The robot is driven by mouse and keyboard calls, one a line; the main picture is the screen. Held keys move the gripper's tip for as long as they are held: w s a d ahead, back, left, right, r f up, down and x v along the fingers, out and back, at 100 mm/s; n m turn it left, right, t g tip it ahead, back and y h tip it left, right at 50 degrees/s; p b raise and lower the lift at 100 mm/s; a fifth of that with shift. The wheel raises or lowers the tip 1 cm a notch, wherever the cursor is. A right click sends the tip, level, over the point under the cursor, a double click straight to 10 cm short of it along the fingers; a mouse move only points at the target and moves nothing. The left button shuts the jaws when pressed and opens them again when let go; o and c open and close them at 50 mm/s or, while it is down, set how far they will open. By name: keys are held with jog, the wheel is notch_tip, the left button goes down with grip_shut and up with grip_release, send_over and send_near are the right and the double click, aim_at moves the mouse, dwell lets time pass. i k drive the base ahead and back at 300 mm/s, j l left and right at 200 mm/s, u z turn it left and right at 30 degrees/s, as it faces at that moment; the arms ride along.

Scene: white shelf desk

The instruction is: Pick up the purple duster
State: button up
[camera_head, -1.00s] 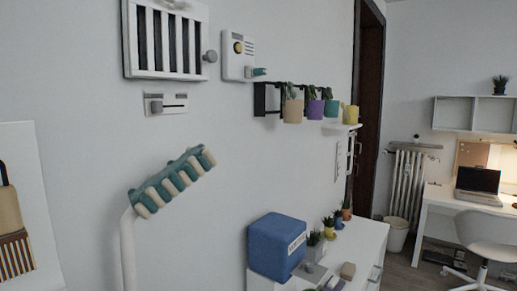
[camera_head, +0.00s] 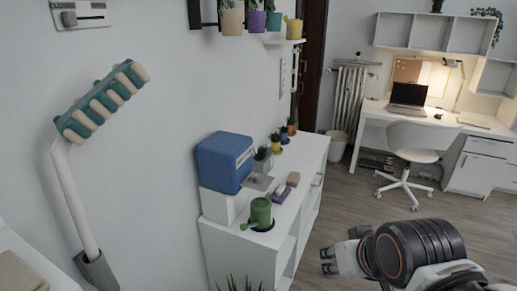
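My gripper (camera_head: 328,262) is over the floor to the right of the desk, at the lower right of the view. Its two fingers point left and stand apart with nothing between them. It is clear of the purple object.
A blue box (camera_head: 222,164) sits on a white box at the desk's left side, with several potted plants (camera_head: 262,161) behind. Open floor (camera_head: 372,205) lies right, before a chair (camera_head: 413,140).

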aim_at(281, 192)
jog(key=i+l, duration=0.1)
jog(key=l, duration=0.4)
jog(key=i+l+u, duration=0.15)
jog(key=l, duration=0.85)
jog(key=i+l+u, duration=0.15)
jog(key=i, duration=0.35)
jog(key=i+l+u, duration=0.15)
jog(key=i, duration=0.4)
jog(key=i+j, duration=0.15)
jog(key=i, duration=0.3)
